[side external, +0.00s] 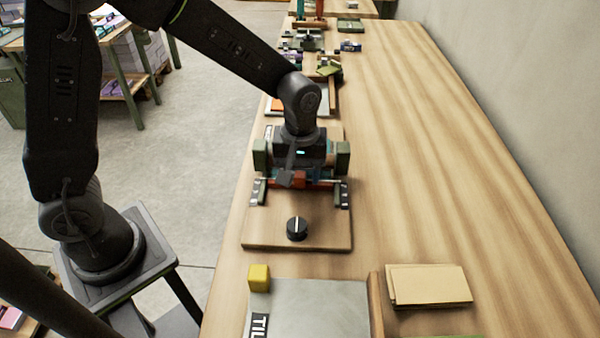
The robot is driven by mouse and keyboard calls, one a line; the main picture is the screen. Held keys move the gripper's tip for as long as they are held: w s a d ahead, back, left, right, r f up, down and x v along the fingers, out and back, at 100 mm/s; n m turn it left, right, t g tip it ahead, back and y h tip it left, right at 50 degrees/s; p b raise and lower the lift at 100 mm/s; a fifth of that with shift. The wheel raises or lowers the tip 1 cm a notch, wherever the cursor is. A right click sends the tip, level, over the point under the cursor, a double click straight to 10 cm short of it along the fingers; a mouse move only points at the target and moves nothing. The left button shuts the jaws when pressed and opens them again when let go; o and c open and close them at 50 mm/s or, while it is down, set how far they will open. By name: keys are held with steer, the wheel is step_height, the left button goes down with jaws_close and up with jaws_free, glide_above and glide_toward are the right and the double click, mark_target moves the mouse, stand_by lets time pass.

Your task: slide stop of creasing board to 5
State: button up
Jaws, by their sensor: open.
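My gripper (287,178) points down over a wooden board (270,241) on the long table. A device with green end blocks (342,158) stands at the far part of this board, partly hidden behind my wrist. A red block (299,180) sits on a crossbar right by the gripper; I cannot tell whether they touch. Short dark strips with white marks (342,195) lie at both sides, too small to read. A black knob (297,228) with a white line is at the board's near part. I cannot tell for certain which part is the stop. The fingertips are hard to make out.
A grey plate (325,310) with a yellow cube (259,278) and a partly cut-off label lies nearer. Beige sheets (430,285) are stacked to its right. More small devices (308,40) stand farther back. The table's right side (430,150) is clear.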

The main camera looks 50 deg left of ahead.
steer(key=shift+f, duration=0.35)
steer(key=shift+c, duration=0.4)
jaws_close()
